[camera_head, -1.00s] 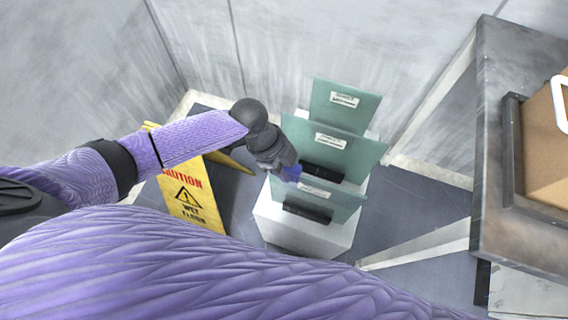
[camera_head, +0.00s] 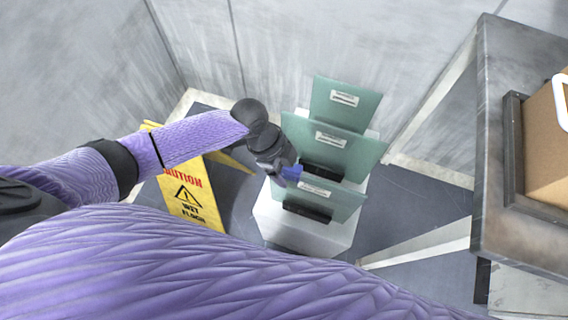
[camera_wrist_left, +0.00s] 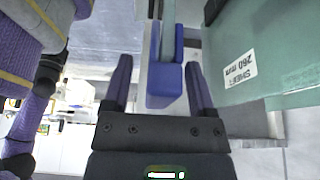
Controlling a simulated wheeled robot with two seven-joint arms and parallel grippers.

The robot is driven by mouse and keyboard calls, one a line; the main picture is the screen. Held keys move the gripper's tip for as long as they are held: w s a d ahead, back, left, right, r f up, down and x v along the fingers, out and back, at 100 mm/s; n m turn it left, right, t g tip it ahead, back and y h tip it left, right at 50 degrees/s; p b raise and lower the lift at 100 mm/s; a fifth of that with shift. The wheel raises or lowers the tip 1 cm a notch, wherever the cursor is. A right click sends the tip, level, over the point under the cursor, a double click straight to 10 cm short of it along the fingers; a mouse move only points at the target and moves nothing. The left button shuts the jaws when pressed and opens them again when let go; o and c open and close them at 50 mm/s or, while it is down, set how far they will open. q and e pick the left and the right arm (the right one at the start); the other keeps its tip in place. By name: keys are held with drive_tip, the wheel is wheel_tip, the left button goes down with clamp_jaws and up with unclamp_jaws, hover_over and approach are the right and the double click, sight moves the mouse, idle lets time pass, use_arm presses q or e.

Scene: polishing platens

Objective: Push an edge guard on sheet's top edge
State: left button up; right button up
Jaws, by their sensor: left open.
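Three green sheets stand one behind another: the near sheet (camera_head: 340,202), the middle sheet (camera_head: 350,155) and the back sheet (camera_head: 350,110). Each has a white label. A blue edge guard (camera_head: 296,172) is at the left part of the near sheet's top edge. In the left wrist view the guard (camera_wrist_left: 164,88) lies between the fingers, with a sheet seen edge-on running into it. My left gripper (camera_head: 284,172) is open around the guard, with a clear gap on one side. A labelled sheet (camera_wrist_left: 265,60) fills the right of that view. My right gripper is out of view.
The sheets stand in black holders (camera_head: 308,213) on a white stepped stand (camera_head: 290,237). A yellow caution sign (camera_head: 185,195) stands left of it. A metal bench (camera_head: 495,60) with a cardboard box (camera_head: 548,150) is at the right. Grey walls close the back.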

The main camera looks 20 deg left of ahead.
use_arm(q)
drive_tip(key=shift+f, duration=0.3)
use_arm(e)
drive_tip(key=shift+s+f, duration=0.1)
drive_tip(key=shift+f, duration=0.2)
use_arm(q)
drive_tip(key=p+v, duration=0.4)
drive_tip(key=v, duration=0.6)
drive_tip(key=shift+d, duration=0.15)
drive_tip(key=shift+r, duration=0.25)
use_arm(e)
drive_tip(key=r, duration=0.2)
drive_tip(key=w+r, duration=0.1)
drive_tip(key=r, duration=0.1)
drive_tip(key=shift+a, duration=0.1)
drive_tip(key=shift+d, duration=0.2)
